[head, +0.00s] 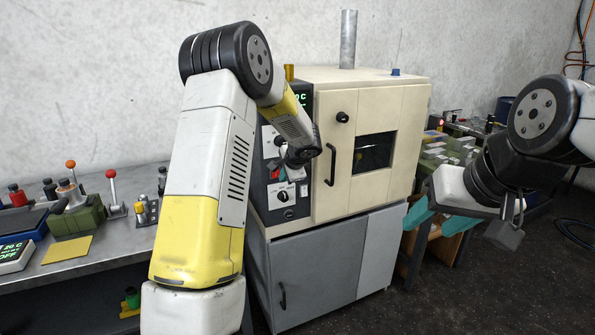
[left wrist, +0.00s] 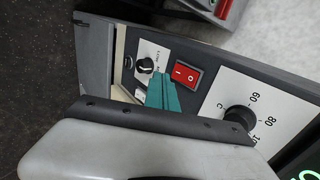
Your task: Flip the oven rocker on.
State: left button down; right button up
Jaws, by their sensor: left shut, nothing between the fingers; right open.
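The cream oven (head: 367,110) stands in the middle of the head view, with a dark control panel on its left side. The red rocker (head: 277,173) sits on that panel, partly beside my left gripper (head: 290,158). In the left wrist view the red rocker (left wrist: 186,75) shows white marks on its face; I cannot tell which side is pressed. My left gripper's teal fingertips (left wrist: 164,93) are shut and empty, just beside the rocker in the picture; contact cannot be told. My right gripper (head: 506,230) is open, far right of the oven.
A dial (left wrist: 240,117) with a number scale and a small knob (left wrist: 145,65) flank the rocker. The oven door handle (head: 330,164) sticks out right of the panel. A bench (head: 110,258) with several devices stands at left. The floor at right is partly clear.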

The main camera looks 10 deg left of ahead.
aim_at(277, 173)
pick_arm(q)
jog(key=shift+w+a+f, duration=0.25)
jog(key=shift+w+a, duration=0.35)
jog(key=shift+w, duration=0.3)
jog(key=shift+w+a+f, duration=0.2)
jog(key=shift+w+a, duration=0.4)
jog(key=shift+w, duration=0.25)
jog(key=shift+w+a+f, duration=0.1)
jog(key=shift+w, duration=0.05)
jog(key=shift+r, duration=0.9)
